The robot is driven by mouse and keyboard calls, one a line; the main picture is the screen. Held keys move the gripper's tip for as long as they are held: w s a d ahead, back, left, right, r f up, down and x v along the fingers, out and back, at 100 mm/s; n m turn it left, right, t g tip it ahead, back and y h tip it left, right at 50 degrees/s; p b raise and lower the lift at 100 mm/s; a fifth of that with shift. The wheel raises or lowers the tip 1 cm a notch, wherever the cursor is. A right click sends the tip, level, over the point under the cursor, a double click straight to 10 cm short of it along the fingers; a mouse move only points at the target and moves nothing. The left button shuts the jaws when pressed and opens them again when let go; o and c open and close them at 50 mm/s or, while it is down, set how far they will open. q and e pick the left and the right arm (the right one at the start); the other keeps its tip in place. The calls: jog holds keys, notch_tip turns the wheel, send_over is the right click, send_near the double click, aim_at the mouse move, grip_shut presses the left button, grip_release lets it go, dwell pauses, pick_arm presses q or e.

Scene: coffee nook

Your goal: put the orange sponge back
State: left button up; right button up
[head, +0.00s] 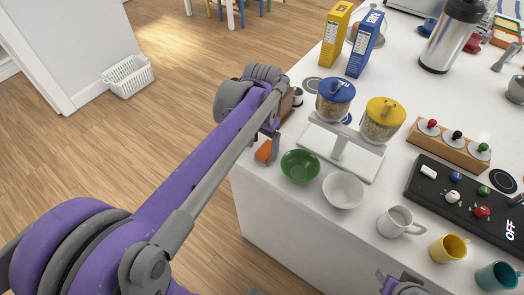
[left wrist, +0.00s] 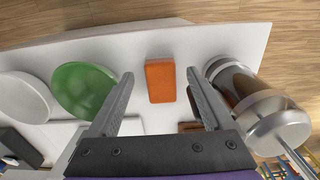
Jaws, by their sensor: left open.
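The orange sponge (head: 263,151) lies on the white counter near its left edge, just left of the green bowl (head: 300,165). In the left wrist view the sponge (left wrist: 160,81) shows between the two fingers, apart from both. My left gripper (head: 270,141) is open and empty above the sponge, and its fingers (left wrist: 159,74) point toward the counter edge. My right gripper (head: 402,286) shows only partly at the bottom edge of the head view, and its jaws are not clear.
A white bowl (head: 343,190) stands next to the green bowl. Two jars with blue (head: 336,88) and yellow (head: 385,110) lids stand behind them. In the left wrist view a shiny metal vessel (left wrist: 275,122) is close to the right finger. The counter edge runs just beyond the sponge.

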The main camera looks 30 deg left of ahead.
aim_at(262, 155)
pick_arm(q)
notch_tip(262, 155, up, 9)
jog(key=s+d+f+t, duration=0.2)
jog(key=s+d+f, duration=0.1)
jog(key=s+f, duration=0.3)
jog(key=s+d+f+t, duration=0.3)
jog(key=s+d+f, duration=0.1)
jog(key=s+f, duration=0.3)
jog(key=shift+s+d+f+n, duration=0.25)
jog(key=shift+f+n, duration=0.15)
jog(key=shift+f, duration=0.55)
